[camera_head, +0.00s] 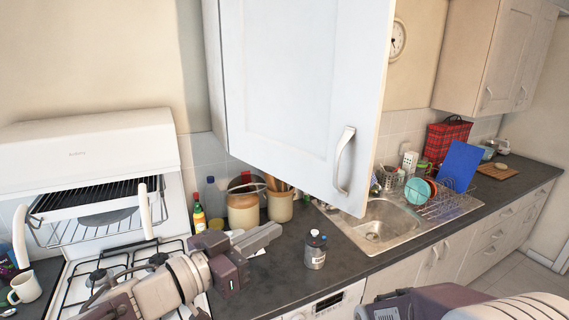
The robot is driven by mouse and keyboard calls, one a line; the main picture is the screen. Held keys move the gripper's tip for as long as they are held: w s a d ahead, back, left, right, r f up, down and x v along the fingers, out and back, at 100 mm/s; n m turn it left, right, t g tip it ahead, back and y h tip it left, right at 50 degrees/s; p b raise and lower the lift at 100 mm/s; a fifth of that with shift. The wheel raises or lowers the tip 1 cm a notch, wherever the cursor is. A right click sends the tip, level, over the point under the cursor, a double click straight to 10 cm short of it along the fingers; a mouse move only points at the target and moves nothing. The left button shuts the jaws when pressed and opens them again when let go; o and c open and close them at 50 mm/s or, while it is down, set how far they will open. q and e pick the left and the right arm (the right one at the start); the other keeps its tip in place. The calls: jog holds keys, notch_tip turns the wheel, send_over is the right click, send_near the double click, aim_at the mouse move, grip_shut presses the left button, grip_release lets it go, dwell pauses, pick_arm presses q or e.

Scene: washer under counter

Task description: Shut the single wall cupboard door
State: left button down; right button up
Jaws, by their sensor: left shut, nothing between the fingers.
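The white single wall cupboard door (285,85) fills the upper middle of the view. It appears to stand open, its handle side on the right swung out towards me; it hides the cupboard's inside. Its curved metal handle (343,160) is near the lower right corner. My left gripper (268,236) is shut and empty, in front of the counter, lower than the door and to the left of the handle. It appears clear of the door. My right arm (470,302) shows at the bottom right; its fingertips are out of view.
A cooker (95,165) with its grill open stands at left. A sink (375,232) and dish rack are to the right. A closed double wall cupboard (480,50) hangs at far right.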

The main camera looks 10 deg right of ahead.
pick_arm(q)
notch_tip(320, 180, up, 4)
jog(key=p, duration=0.2)
send_near(324, 188)
jog(key=d, duration=0.2)
jog(key=w+d+r, duration=0.1)
jog(key=d, duration=0.1)
jog(key=w+d, duration=0.1)
jog(key=d, duration=0.1)
jog(key=shift+r, duration=0.35)
jog(key=shift+w+d, duration=0.15)
jog(key=shift+w, duration=0.1)
pick_arm(e)
jog(key=r, duration=0.3)
jog(key=shift+w+d+r, duration=0.15)
jog(key=shift+d+r, duration=0.05)
jog(key=shift+d, duration=0.2)
pick_arm(q)
jog(key=shift+w+d, duration=0.15)
jog(key=shift+d, duration=0.1)
pick_arm(e)
jog(key=shift+d+f, duration=0.1)
